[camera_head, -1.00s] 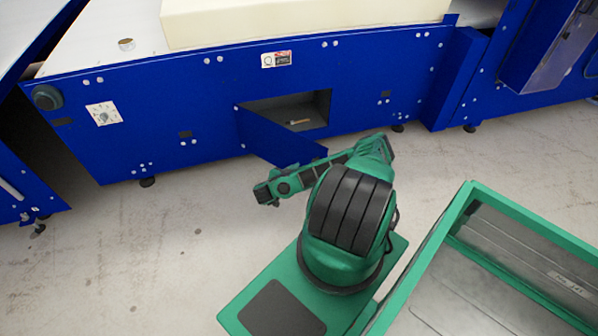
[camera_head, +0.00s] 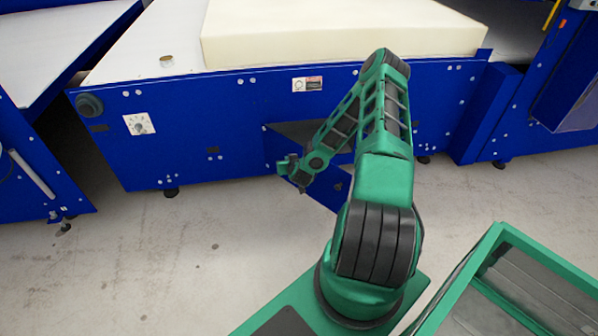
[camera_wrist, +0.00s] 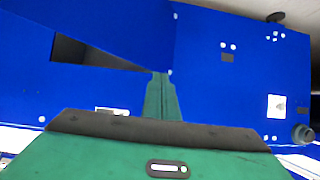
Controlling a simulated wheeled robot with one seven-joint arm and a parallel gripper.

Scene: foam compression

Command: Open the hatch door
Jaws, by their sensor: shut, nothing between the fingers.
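The hatch door (camera_head: 326,190) is a blue panel in the front of the blue machine. It stands swung outward from its left edge, away from the dark opening (camera_head: 292,131). My gripper (camera_head: 290,168) is at the door's left end, in front of the machine, and my arm hides part of the door and opening. In the wrist view, the door (camera_wrist: 110,28) slants across the upper left, with the dark opening (camera_wrist: 85,54) beside it. My gripper's green fingers (camera_wrist: 160,78) are together and empty, close to the door's hinge end; contact cannot be told.
A cream foam block (camera_head: 340,35) lies on top of the machine (camera_head: 225,125). A green-framed bin (camera_head: 520,255) stands at the lower right. Bare concrete floor (camera_head: 180,255) is clear at the lower left.

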